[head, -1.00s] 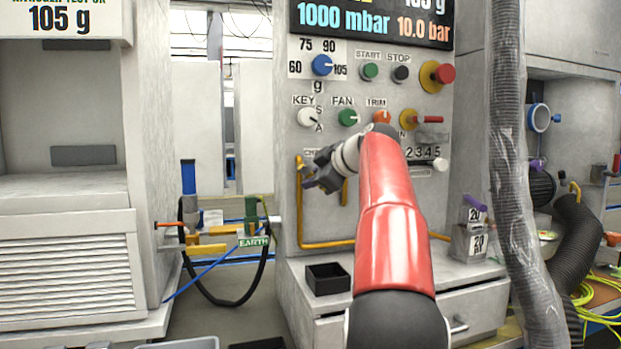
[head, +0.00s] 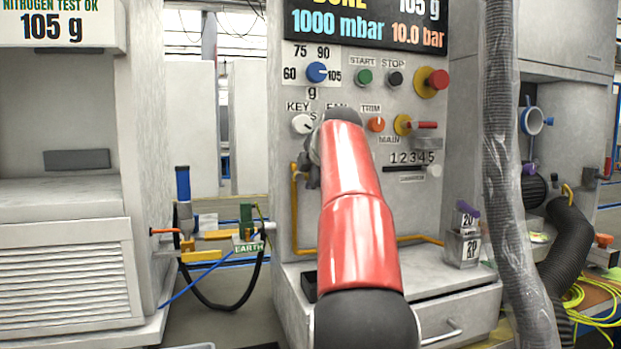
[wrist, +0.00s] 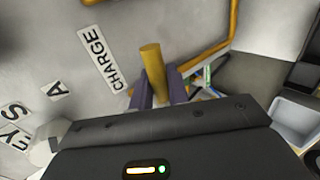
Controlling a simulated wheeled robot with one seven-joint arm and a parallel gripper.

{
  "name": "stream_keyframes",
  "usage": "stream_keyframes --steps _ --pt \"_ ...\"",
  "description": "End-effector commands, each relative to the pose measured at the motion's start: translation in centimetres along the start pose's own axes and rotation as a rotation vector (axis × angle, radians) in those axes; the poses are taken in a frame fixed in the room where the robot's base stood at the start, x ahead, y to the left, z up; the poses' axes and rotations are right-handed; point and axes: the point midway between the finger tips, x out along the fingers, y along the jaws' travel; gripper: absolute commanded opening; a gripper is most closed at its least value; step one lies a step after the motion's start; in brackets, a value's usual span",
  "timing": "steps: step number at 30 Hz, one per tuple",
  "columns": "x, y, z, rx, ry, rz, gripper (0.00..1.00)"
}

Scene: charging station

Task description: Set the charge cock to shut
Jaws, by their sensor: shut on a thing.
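The charge cock shows in the wrist view as a thick yellow handle (wrist: 152,62), just right of the CHARGE label (wrist: 100,58) on the grey panel. My gripper (wrist: 159,94) has its purple fingers on either side of this handle and is shut on it. The handle's lower end is hidden between the fingers and behind the gripper body. In the head view my red arm covers the cock and most of the gripper, so the cock's pivot and exact setting cannot be told there.
A yellow pipe (head: 295,215) runs down the panel's left side and along its bottom. The KEY switch (head: 302,124), blue dial (head: 317,72) and TRIM knob (head: 376,124) are close by. A grey hose (head: 499,180) hangs at the right. The EARTH clamp (head: 246,238) is at the left.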

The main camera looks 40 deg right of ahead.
Motion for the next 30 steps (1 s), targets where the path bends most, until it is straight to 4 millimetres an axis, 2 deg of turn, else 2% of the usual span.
stream_keyframes --steps 16,17,21,30 --pt "-0.03 0.04 -0.04 -0.023 -0.014 -0.001 0.00" --pt "-0.03 0.04 -0.04 -0.023 -0.014 -0.001 0.18" --pt "-0.02 0.04 -0.04 -0.022 -0.014 -0.001 0.36" --pt "-0.22 0.07 -0.03 -0.021 -0.014 0.000 0.36"
